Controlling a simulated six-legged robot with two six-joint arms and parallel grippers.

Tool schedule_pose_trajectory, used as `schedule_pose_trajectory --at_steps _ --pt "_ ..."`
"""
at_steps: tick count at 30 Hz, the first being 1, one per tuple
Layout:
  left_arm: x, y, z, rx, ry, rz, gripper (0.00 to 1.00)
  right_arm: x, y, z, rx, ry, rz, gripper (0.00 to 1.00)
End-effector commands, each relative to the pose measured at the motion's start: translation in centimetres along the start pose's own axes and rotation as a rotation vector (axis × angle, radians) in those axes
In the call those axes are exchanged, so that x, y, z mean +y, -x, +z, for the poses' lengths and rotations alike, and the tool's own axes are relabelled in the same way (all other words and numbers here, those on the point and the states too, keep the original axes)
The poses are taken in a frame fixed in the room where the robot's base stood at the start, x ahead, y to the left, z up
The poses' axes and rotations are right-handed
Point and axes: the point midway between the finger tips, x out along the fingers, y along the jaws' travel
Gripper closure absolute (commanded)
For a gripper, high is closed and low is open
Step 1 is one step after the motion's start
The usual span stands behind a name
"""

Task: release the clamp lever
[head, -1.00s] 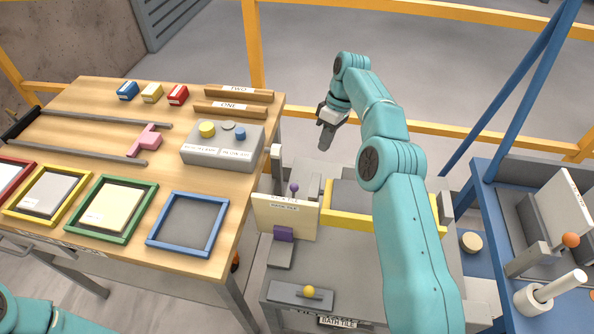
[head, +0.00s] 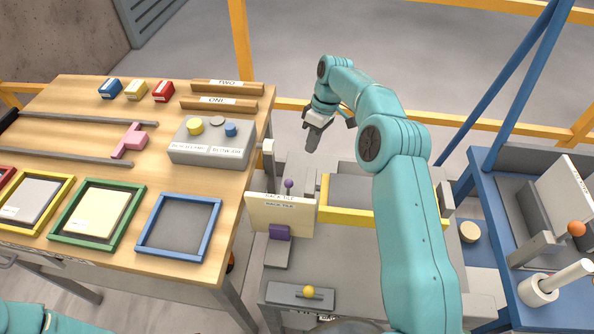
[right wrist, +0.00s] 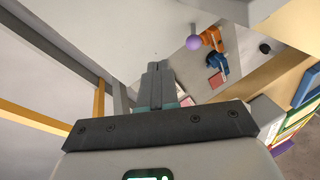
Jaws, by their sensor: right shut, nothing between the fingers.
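No lever is labelled as the clamp. A lever with a purple ball knob (head: 289,184) stands behind an upright cream panel (head: 282,217) on the grey bench. The panel sits behind a purple block (head: 279,232). My right gripper (head: 312,142) is shut and empty, above and beyond the purple knob and apart from it. The right wrist view shows its closed fingers (right wrist: 157,68) pointing away, with a purple ball (right wrist: 194,42) up and to the right of the tips. My left gripper is out of view; only a bit of that arm shows at bottom left.
A yellow knob (head: 308,291) sits on a grey plate in front. A yellow-edged tray (head: 338,216) lies right of the panel. The wooden table (head: 105,165) with frames and a button box (head: 212,150) is left. A blue bench (head: 493,225) with an orange-knobbed lever (head: 576,229) is right.

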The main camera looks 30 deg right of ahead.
Motion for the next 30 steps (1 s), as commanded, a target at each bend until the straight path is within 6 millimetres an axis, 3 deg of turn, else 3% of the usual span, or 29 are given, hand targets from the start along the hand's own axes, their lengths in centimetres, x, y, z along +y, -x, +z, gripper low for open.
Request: schedule_pose_trajectory --at_steps 9,18,30 --pt "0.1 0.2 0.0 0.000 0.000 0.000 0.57 0.0 -6.9 -0.2 -0.004 -0.001 -0.004 1.00" --pt "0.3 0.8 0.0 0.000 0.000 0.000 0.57 -3.0 -8.2 -0.8 -0.001 0.001 -0.001 1.00" --pt "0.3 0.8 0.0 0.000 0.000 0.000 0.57 -3.3 -8.4 -0.9 -0.001 -0.001 0.000 1.00"
